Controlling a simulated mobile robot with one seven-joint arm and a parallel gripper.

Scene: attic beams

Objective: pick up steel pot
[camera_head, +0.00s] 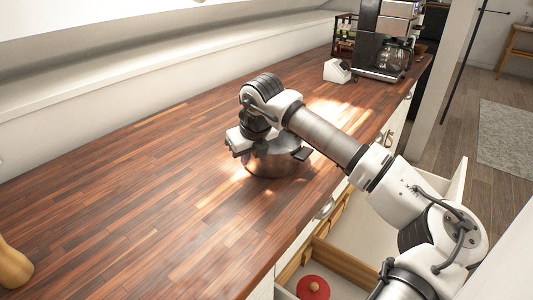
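The steel pot (273,163) stands on the wooden countertop (150,205), right of the middle and near the front edge. It is shiny, and its upper part is largely hidden by my gripper and wrist. My gripper (268,148) is directly over the pot, pointing down. Its fingers are hidden behind the wrist and against the pot, so I cannot tell whether they touch or grip it. A dark handle-like part (301,154) sticks out at the pot's right side.
A coffee maker (383,45) with a glass jug and a small white device (338,71) stand at the far end. An open drawer (345,262) below the front edge holds a red round lid-like object (313,288). A wooden object (14,266) is at lower left.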

